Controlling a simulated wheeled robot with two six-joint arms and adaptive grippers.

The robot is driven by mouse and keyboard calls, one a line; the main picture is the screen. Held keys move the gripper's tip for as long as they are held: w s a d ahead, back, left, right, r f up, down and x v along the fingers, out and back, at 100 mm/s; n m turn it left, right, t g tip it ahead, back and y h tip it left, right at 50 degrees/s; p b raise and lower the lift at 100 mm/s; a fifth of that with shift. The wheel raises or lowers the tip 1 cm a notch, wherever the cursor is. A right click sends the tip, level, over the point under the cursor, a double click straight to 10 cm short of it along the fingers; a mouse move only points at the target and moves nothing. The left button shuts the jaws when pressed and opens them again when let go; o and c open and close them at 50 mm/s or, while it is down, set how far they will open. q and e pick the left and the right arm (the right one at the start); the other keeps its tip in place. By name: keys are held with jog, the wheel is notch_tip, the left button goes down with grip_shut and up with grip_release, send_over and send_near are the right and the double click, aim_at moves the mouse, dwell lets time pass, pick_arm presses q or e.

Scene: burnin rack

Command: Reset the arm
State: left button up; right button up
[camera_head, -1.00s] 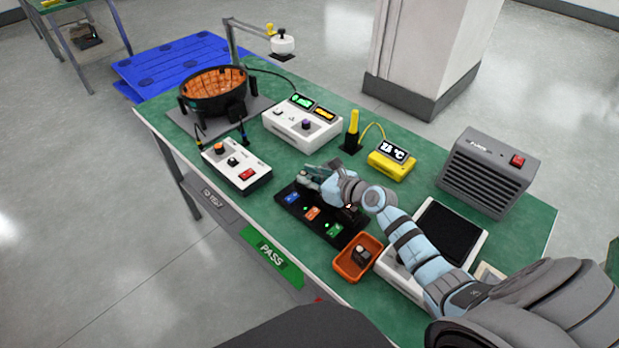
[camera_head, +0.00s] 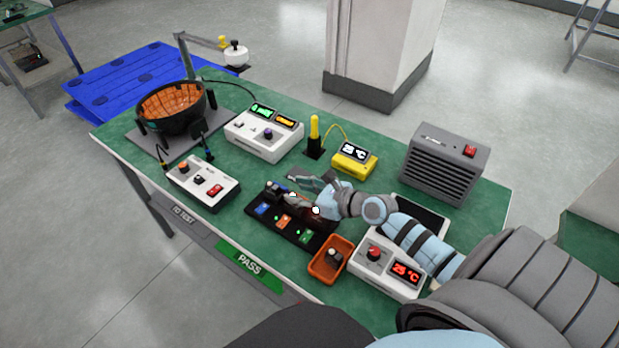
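My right arm (camera_head: 420,240) comes in from the lower right. Its gripper (camera_head: 303,186) hangs over the back edge of the black tray (camera_head: 258,224), with its fingers apart and nothing visible between them. The tray bears blue, orange and green labels along its front, and small dark parts (camera_head: 275,189) sit at its back left. The gripper and wrist partly hide the tray's back right. My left gripper is not in view.
An orange bin (camera_head: 322,270) holding a small part and a white device with a red 25 °C display (camera_head: 406,274) stand close to the arm. A grey heater box (camera_head: 440,170), a yellow thermometer (camera_head: 352,160), white meters (camera_head: 262,138) and a black bowl (camera_head: 168,112) share the green table.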

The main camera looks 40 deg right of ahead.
jog(key=shift+v, duration=1.85)
jog(key=shift+r, duration=0.15)
